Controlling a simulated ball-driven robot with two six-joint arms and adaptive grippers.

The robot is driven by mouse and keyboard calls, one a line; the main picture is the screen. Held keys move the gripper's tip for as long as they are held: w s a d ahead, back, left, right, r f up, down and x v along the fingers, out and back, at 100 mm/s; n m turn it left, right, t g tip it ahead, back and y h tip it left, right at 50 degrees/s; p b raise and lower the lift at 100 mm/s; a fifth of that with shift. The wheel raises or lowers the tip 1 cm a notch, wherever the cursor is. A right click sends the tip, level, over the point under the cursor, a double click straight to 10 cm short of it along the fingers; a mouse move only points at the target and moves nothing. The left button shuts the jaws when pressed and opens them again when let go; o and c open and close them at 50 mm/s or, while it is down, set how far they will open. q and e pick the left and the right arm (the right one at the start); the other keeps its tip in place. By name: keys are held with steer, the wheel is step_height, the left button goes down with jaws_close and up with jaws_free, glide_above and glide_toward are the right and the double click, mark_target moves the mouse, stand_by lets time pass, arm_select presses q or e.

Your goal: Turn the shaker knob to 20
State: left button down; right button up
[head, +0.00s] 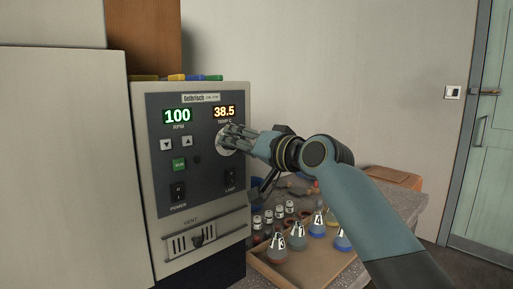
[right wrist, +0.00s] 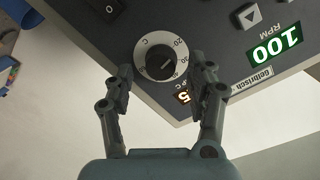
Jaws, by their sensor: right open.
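The shaker (head: 150,215) is a grey box with a dark front panel. A green display reads 100 over RPM, and an orange display reads 38.5 over TEMP C. The temperature knob's white dial (head: 222,150) is partly hidden by my right gripper (head: 230,138) in the head view. In the right wrist view the black knob (right wrist: 159,61) sits in its white ring, where 20 and 30 are legible. Its pale mark points toward the lower right there. My right gripper (right wrist: 161,68) is open, its fingers on either side of the dial. Contact cannot be told. My left gripper is out of view.
Power (head: 178,192) and lamp (head: 230,178) switches, arrow buttons and a green run button (head: 179,165) are on the panel. A vent slider (head: 197,240) is below. A wooden tray (head: 300,277) with flasks and vials stands to the right, under my right arm.

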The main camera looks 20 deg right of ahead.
steer(key=v, duration=1)
steer(key=shift+s, duration=0.3)
steer(key=shift+f, duration=0.1)
steer(key=s+d+f+m+g+h+b, duration=0.1)
steer(key=s+d+f+g+h+b, duration=0.1)
steer(key=f, duration=1.3)
steer(key=s+d+f+m+g+h+b, duration=0.1)
steer(key=d+f+g+b, duration=0.15)
steer(key=f, duration=1.35)
steer(key=s+d+f+g+b, duration=0.1)
steer(key=s+f, duration=0.2)
steer(key=f, duration=0.3)
steer(key=s+f+g+h, duration=0.1)
steer(key=s+f, duration=0.2)
steer(key=f, duration=0.3)
steer(key=s+d+f+g+b, duration=0.1)
steer(key=s+f, duration=0.3)
steer(key=f, duration=0.3)
steer(key=s+f+n+g+h+b, duration=0.2)
steer(key=s+f+g, duration=0.3)
steer(key=s+f, duration=1.4)
steer(key=s+f+n+g, duration=0.1)
steer(key=s+f+n, duration=0.1)
steer(key=s, duration=0.7)
steer(key=s+d+f+n+g, duration=0.1)
steer(key=s+f, duration=0.3)
steer(key=s, duration=0.6)
steer(key=shift+s+d+f+n+g, duration=0.2)
steer(key=shift+s+n+g, duration=0.2)
steer(key=shift+n, duration=0.2)
